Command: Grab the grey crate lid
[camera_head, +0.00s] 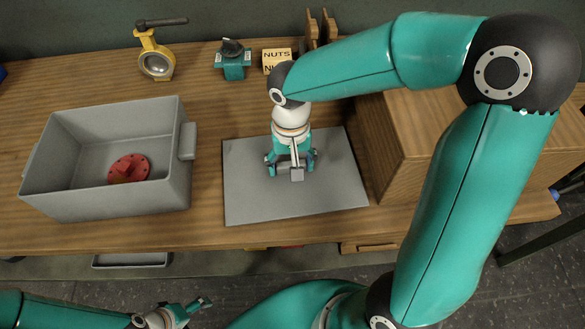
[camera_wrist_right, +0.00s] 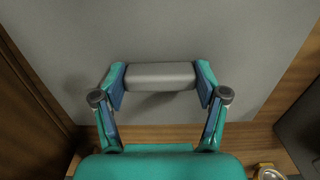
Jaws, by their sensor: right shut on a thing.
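The grey crate lid (camera_head: 246,190) is a flat plate with a bar handle, over the wooden bench right of the crate. In the right wrist view the lid (camera_wrist_right: 240,40) fills most of the picture. My right gripper (camera_head: 292,162) is above the lid's middle. In the wrist view its two fingers (camera_wrist_right: 160,80) are closed against both ends of the grey handle (camera_wrist_right: 160,75). I cannot tell whether the lid touches the bench. My left gripper (camera_head: 182,312) is at the bottom edge, off the bench and far from the lid; its opening is unclear.
The open grey crate (camera_head: 105,205) stands at left with a red flanged part (camera_head: 128,168) inside. A yellow valve (camera_head: 156,60), a teal valve (camera_head: 232,62) and a NUTS box (camera_head: 276,58) stand at the back. A wooden box (camera_head: 405,125) stands close right of the lid.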

